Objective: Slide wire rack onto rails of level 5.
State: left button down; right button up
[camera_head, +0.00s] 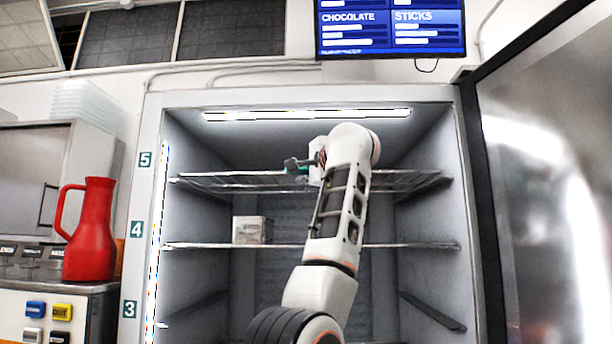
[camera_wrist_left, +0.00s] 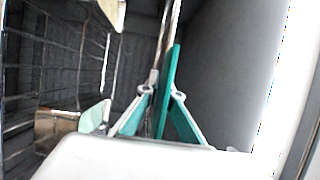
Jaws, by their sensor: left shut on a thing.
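The wire rack (camera_head: 235,182) lies roughly level inside the open freezer cabinet, at the height of the sign for level 5 (camera_head: 145,159). It spans from the left wall to the right wall, and its ends appear to be at the side rails; exact seating on them cannot be told. My left gripper (camera_head: 300,167) is at the rack's middle, shut on it. My arm hides part of the rack right of the gripper. In the left wrist view, the teal-padded fingers (camera_wrist_left: 160,110) close around a metal bar (camera_wrist_left: 172,35). My right gripper is not in view.
Below, a level 4 shelf (camera_head: 200,245) carries a small white box (camera_head: 250,230). Level 3 shows empty side rails (camera_head: 432,312). The cabinet door (camera_head: 550,200) stands open at right. A red jug (camera_head: 92,230) stands on a machine at left.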

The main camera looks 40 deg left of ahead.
pick_arm(q)
jog(key=shift+w+a, duration=0.2)
jog(key=shift+w, duration=0.1)
jog(key=shift+s+r, duration=0.1)
jog(key=shift+s, duration=0.1)
jog(key=shift+w+f, duration=0.1)
jog(key=shift+f, duration=0.5)
jog(key=c, duration=2.2)
grip_release()
jog(key=shift+o, duration=0.2)
jog(key=shift+d+f, duration=0.1)
jog(key=v, duration=1.2)
